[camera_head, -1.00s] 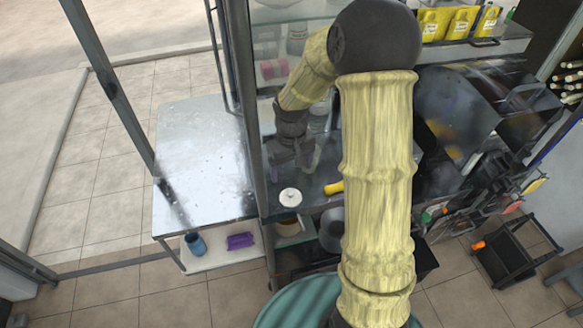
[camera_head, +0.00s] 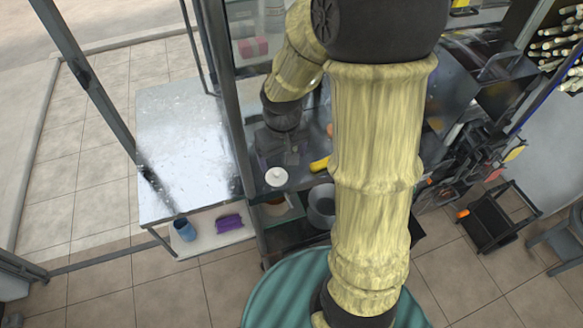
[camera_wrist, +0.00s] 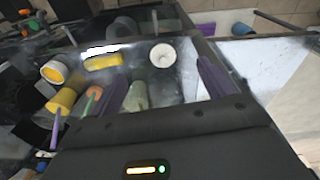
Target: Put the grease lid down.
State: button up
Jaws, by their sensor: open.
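The grease lid, a small white round lid with a knob (camera_head: 276,177), lies on the dark counter near its front edge. It also shows in the wrist view (camera_wrist: 162,55), flat and apart from my fingers. My gripper (camera_head: 285,156) is just behind the lid in the head view, low over the counter. In the wrist view my gripper (camera_wrist: 165,82) has its two purplish fingers spread wide, with nothing held between them. The lid shows beyond the fingertips, between their directions. The fingertips are hard to make out in the head view.
A yellow object (camera_head: 320,164) lies right of the lid. A greenish bottle-like thing (camera_wrist: 137,96) is close by the left finger. A glass panel and metal post (camera_head: 228,100) stand left of my arm. A metal table (camera_head: 185,150) with a blue cup (camera_head: 184,230) is further left.

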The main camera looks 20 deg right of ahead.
jog(key=s+r+m+t, duration=0.1)
jog(key=s+r, duration=0.1)
jog(key=s, duration=0.5)
jog(key=shift+s, duration=0.15)
jog(key=shift+d, duration=0.1)
jog(key=shift+d, duration=0.1)
dwell(0.9)
